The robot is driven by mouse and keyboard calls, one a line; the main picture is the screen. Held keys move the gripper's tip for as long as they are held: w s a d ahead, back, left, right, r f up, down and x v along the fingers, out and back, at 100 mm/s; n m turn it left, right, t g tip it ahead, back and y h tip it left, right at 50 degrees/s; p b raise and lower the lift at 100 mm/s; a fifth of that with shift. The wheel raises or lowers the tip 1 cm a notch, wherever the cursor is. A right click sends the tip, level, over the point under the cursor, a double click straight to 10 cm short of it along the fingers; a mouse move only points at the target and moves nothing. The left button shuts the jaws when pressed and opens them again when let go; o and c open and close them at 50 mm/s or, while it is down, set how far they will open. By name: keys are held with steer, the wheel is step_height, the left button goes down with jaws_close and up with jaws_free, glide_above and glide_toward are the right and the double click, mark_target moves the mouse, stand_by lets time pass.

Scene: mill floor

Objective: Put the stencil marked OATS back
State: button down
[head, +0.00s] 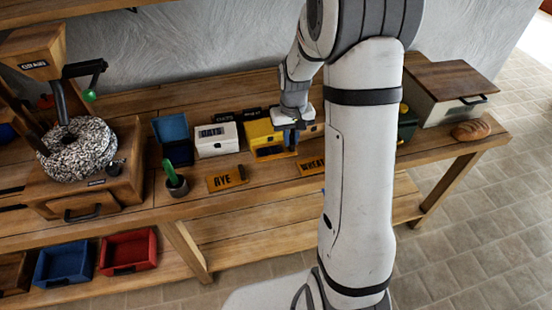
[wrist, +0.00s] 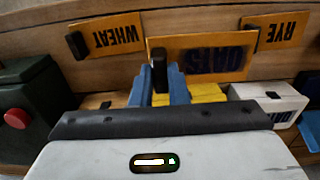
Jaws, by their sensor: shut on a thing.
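The OATS stencil (wrist: 205,55) is an orange plate with dark letters and a black knob. My gripper (wrist: 160,85) has its blue fingers closed at the knob, and the plate hangs in front of the yellow box (wrist: 205,93). In the head view my gripper (head: 291,140) is low over the bench beside the yellow box (head: 262,130); the stencil is hard to make out there. The WHEAT stencil (head: 312,165) and RYE stencil (head: 227,178) lie near the bench's front edge; both also show upside down in the wrist view, WHEAT (wrist: 110,37) and RYE (wrist: 280,33).
A white box (head: 216,139) and an open blue box (head: 171,137) stand left of the yellow one. A dark green box (head: 407,122) is on the right.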

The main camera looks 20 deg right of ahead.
mark_target(290, 149)
step_height(290, 149, down, 5)
steer(key=shift+w+f+p, duration=0.1)
steer(key=shift+w+p, duration=0.05)
steer(key=shift+p, duration=0.25)
steer(key=shift+f+p, duration=0.4)
steer(key=shift+f, duration=1.6)
steer(key=shift+f, duration=0.1)
steer(key=c, duration=1.4)
jaws_free()
